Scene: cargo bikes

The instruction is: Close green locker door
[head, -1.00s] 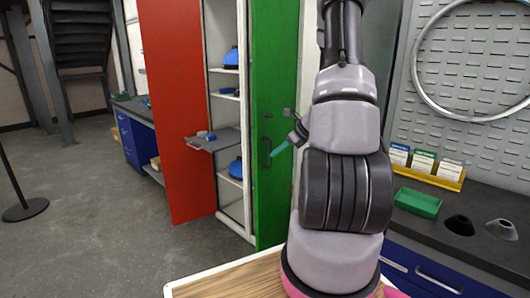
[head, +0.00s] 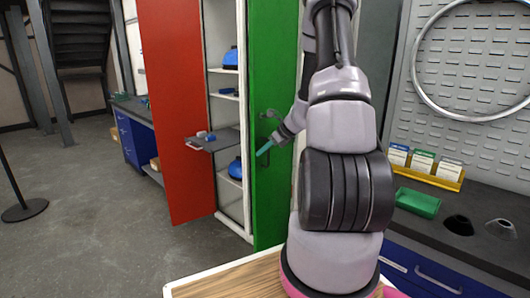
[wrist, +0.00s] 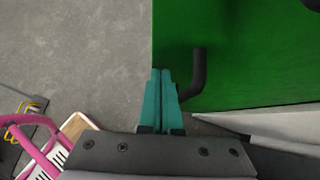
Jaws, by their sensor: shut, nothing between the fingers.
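The green locker door (head: 272,85) stands open on the right side of the locker, with shelves showing to its left. It has a dark handle (head: 269,117) on its face. In the wrist view the green door (wrist: 240,50) fills the upper right, with its black handle (wrist: 197,75) just right of my fingertips. My gripper (head: 262,152) has teal fingers and is shut and empty, in front of the door below the handle. In the wrist view my gripper (wrist: 161,72) lies over the door's lower left edge. I cannot tell whether it touches the door.
The red locker door (head: 178,100) stands open at the left. A grey shelf (head: 213,141) juts out between the doors, and blue items sit on the shelves. A workbench with a green tray (head: 418,203) is at the right.

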